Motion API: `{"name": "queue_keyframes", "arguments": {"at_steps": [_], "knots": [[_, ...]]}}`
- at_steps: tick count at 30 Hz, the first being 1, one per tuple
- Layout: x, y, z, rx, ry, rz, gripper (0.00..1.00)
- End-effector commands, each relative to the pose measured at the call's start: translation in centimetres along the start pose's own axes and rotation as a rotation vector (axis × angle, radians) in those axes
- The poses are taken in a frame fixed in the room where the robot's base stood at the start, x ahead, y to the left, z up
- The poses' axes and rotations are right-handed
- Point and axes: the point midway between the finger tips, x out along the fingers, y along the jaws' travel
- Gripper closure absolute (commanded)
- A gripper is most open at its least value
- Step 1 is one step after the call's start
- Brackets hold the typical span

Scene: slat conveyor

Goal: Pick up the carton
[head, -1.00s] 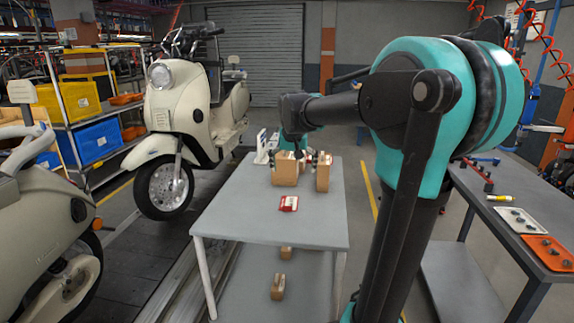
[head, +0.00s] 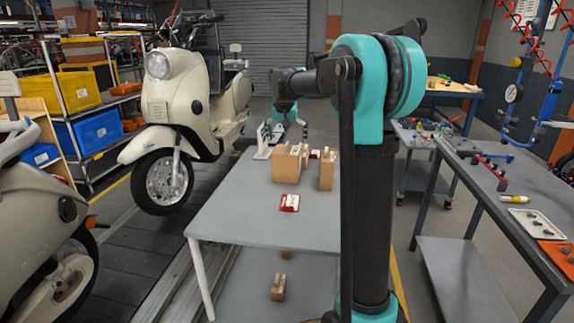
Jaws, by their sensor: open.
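Two brown cartons stand on the grey table: a wider carton (head: 287,165) and a narrower, upright carton (head: 327,172) to its right. Two smaller brown cartons lie on the table's lower shelf, one near the front (head: 278,288) and one partly hidden under the tabletop (head: 286,254). I cannot tell which carton the task names. My gripper (head: 288,135) is open at the far end of the table, above and behind the wider carton. It appears apart from the cartons. Its fingertips are small and partly hidden.
A white stand (head: 262,145) is at the far left. The near tabletop (head: 250,225) is clear. Scooters (head: 185,100) stand left; a workbench (head: 500,190) stands right.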

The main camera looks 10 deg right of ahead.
Motion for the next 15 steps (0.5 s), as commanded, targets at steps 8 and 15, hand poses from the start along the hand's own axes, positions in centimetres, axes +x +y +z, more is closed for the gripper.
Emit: {"name": "queue_keyframes", "arguments": {"at_steps": [8,15], "knots": [[2.3,0.0,0.0,-0.001,0.0,0.0,0.0],[4.4,-0.3,-0.5,0.0,0.0,0.0,0.0]]}}
